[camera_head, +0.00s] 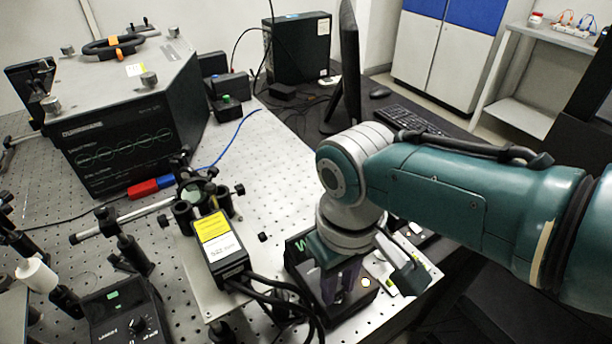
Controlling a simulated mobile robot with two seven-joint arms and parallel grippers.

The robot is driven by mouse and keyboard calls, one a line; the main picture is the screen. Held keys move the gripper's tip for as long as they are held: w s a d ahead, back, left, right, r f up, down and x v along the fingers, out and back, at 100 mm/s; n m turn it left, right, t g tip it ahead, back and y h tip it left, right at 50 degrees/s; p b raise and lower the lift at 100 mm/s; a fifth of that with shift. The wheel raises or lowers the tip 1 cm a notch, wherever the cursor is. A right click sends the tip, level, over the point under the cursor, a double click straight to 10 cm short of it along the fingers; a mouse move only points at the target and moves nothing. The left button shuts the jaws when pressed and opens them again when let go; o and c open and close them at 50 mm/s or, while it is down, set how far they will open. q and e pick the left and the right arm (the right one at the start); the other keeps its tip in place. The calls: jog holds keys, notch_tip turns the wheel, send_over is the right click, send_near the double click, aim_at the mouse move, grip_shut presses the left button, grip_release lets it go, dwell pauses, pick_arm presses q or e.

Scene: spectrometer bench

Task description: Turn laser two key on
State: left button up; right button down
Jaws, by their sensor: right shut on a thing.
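A black control box (298,252) with a green mark on its top sits near the bench's front right edge. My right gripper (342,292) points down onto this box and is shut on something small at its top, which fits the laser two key. The key itself is hidden by the fingers, so its turn position cannot be seen. A round lit spot (365,282) shows on the box just right of the fingers. My left gripper is not in view.
A similar black box with a knob (137,325) stands at the lower left. A laser head with a yellow label (213,228) and black cables is left of my gripper. A large spectrometer housing (130,145) stands at the back left. A monitor (349,65) and keyboard (415,122) are behind my arm.

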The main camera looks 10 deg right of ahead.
aim_at(338, 290)
dwell(0.3)
jog(key=c, duration=0.7)
grip_release()
notch_tip(338, 290, up, 10)
jog(key=p, duration=0.4)
